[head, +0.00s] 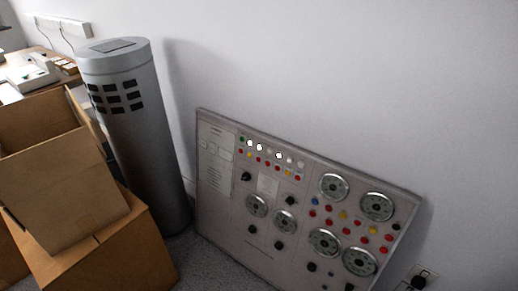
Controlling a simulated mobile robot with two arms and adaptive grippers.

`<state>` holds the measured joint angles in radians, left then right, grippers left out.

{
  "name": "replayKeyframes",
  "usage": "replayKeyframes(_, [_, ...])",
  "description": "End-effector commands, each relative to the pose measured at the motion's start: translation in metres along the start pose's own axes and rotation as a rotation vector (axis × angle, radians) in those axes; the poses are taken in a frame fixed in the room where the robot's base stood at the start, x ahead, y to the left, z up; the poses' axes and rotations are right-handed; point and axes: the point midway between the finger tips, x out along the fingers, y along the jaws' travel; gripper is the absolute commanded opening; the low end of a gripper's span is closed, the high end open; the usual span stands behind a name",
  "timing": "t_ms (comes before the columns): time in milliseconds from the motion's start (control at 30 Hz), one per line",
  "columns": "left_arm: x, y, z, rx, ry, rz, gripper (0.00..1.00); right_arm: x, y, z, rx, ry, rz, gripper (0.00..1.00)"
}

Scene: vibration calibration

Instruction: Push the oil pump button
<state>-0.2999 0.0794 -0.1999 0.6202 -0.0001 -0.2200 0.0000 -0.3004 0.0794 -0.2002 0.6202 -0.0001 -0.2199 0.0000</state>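A grey control panel (222,205) leans against the white wall, low in the right half of the head view. A row of small lamps or buttons (259,147) runs along its upper left, green at one end and several bright white. Below it is a row of red and yellow buttons (268,162). More red, yellow and blue buttons (343,215) sit between round dials (333,187) on the right. Black knobs (245,176) are spread over the panel. The labels are too small to read, so I cannot tell which button is the oil pump's. Neither gripper is in view.
A tall grey cylinder (143,135) stands left of the panel. A desk (62,80) with a pale device (30,73) is at the far left. A wall socket (425,275) is at lower right. Some floor (215,265) shows before the panel.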

Motion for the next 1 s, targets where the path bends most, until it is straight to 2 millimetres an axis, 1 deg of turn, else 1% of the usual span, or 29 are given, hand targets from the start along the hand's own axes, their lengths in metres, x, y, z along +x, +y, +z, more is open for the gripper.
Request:
replayKeyframes(33, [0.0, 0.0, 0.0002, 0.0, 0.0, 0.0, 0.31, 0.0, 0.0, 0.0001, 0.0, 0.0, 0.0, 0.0])
replayKeyframes(300, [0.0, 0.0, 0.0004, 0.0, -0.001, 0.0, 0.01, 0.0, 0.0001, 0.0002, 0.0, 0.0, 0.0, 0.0])
replayKeyframes(333, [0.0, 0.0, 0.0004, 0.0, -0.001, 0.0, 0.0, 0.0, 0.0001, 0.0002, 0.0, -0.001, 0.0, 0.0])
replayKeyframes(1000, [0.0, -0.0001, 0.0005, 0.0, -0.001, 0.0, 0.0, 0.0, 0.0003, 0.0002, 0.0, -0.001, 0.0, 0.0])
